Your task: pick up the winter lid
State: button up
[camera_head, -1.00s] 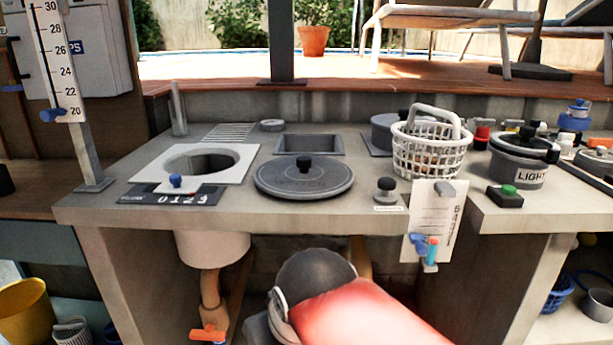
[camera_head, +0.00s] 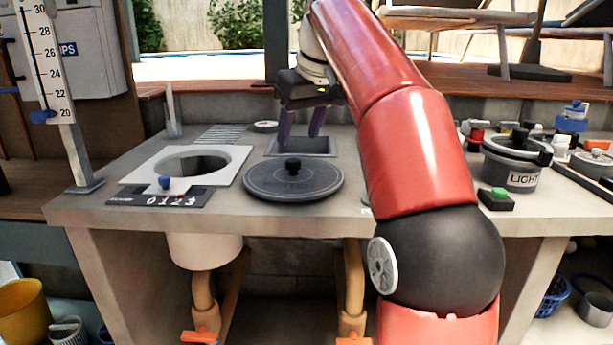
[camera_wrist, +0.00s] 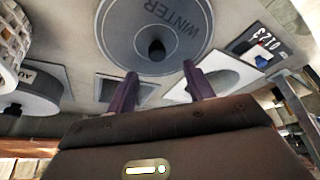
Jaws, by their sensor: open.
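The winter lid (camera_head: 265,184) is a round grey disc with a black knob in its middle, lying flat on the counter in the head view. In the wrist view the lid (camera_wrist: 185,20) shows the word WINTER, with its knob (camera_wrist: 157,49) a little beyond my fingertips. My gripper (camera_head: 299,144) is open and empty, pointing down above the counter behind the lid, over the square recess. Its two purple fingers also show in the wrist view (camera_wrist: 160,78), apart from the knob.
A white square frame with a round hole (camera_head: 232,160) is left of the lid, with a number plate (camera_head: 150,199) in front. The LIGHT pot (camera_head: 500,170) stands right. My arm hides much of the counter right of the lid. The wrist view shows a white basket (camera_wrist: 10,45).

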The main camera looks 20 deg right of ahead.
aim_at(295, 161)
jog(key=x, duration=0.2)
jog(key=b+x, duration=0.1)
jog(key=x, duration=0.4)
jog(key=shift+w+d+f, duration=0.1)
jog(key=shift+d+f, duration=0.15)
jog(key=shift+f, duration=0.1)
grip_shut()
